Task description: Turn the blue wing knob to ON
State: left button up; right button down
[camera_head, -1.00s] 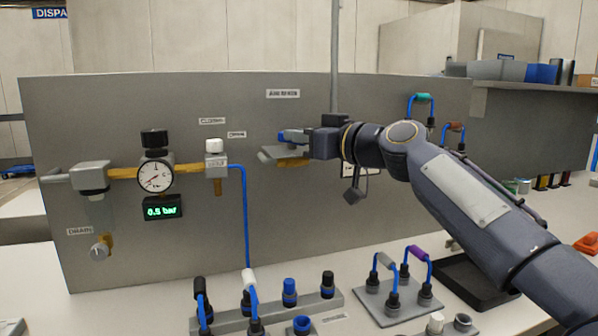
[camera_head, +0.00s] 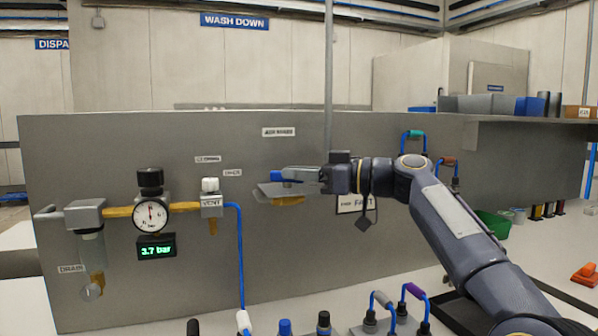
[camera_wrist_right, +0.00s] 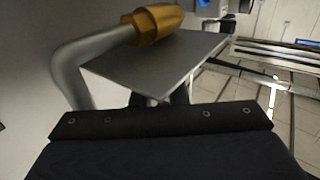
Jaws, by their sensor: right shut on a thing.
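The blue wing knob (camera_head: 277,176) sits on the grey panel (camera_head: 330,240), above a flat grey plate (camera_head: 272,191) and a brass fitting (camera_head: 288,201). My right gripper (camera_head: 296,174) reaches in from the right and is shut on the knob. The fingers hide part of it, and I see no ON mark clearly. In the right wrist view the grey plate (camera_wrist_right: 165,65) and brass fitting (camera_wrist_right: 155,24) show, with a bit of blue (camera_wrist_right: 205,4) at the top edge. My left gripper is not in view.
To the left are a pressure gauge (camera_head: 151,215), a display (camera_head: 156,246) reading 3.7 bar, and a vent valve (camera_head: 211,197) with a blue hose (camera_head: 241,255). Hose loops (camera_head: 415,291) stand at the front. A thin pole (camera_head: 328,80) rises behind my gripper.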

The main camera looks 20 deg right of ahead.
jog(key=c, duration=1.4)
grip_release()
jog(key=shift+c, duration=0.2)
jog(key=v, duration=0.7)
jog(key=shift+s+d, duration=0.25)
jog(key=shift+d, duration=0.05)
jog(key=shift+o, duration=0.4)
